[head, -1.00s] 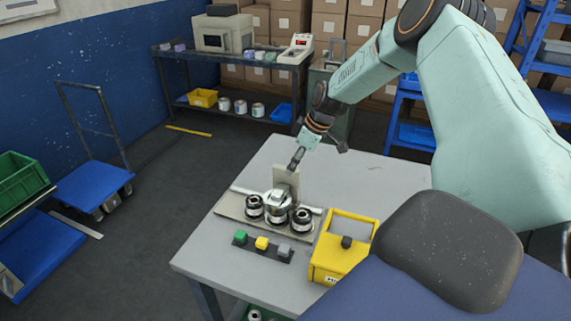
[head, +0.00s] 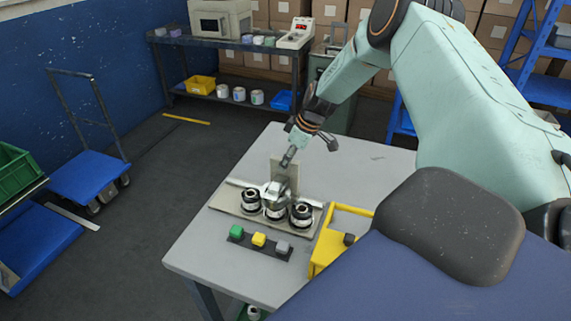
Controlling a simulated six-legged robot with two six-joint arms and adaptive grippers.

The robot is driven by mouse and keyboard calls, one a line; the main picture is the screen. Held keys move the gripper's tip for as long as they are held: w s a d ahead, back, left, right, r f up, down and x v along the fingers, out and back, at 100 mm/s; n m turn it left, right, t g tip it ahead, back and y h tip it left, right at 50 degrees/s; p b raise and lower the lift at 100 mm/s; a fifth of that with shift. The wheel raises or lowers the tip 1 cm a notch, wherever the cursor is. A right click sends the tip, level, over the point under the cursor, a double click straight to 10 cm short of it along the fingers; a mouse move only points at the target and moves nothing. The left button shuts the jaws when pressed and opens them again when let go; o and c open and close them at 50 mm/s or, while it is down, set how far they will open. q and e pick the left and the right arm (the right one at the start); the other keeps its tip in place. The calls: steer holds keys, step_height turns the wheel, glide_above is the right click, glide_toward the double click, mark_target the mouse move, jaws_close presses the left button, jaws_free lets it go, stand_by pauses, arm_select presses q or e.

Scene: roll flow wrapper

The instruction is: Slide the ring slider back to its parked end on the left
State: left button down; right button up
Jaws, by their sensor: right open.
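My right gripper (head: 288,161) is small in the head view. Its dark end is open and points down at the upright beige plate (head: 284,172) of the fixture on the grey table. A light rail (head: 237,183) runs left to right across the fixture base (head: 226,203). A pale silver piece (head: 273,189) sits mid-rail, just below my gripper; it looks like the ring slider, but I cannot tell for sure. Whether my gripper touches it is unclear. Black-and-silver round parts stand along the base, left (head: 251,201) and right (head: 301,214). My left gripper is not in view.
A strip with green, yellow and grey buttons (head: 258,241) lies in front of the fixture. A yellow box-shaped frame (head: 323,250) stands to its right. The table's right rear (head: 370,165) is clear. A workbench, boxes and carts stand farther off.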

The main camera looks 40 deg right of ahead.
steer(key=shift+w+f, duration=0.25)
steer(key=shift+f, duration=0.35)
steer(key=shift+w+a+f, duration=0.1)
steer(key=shift+a+f, duration=0.05)
steer(key=shift+a, duration=0.1)
steer(key=shift+a+r, duration=0.2)
steer(key=shift+r, duration=0.05)
steer(key=shift+d+f, duration=0.25)
steer(key=shift+d, duration=0.05)
steer(key=c, duration=0.5)
steer(key=shift+a+r, duration=0.15)
jaws_close()
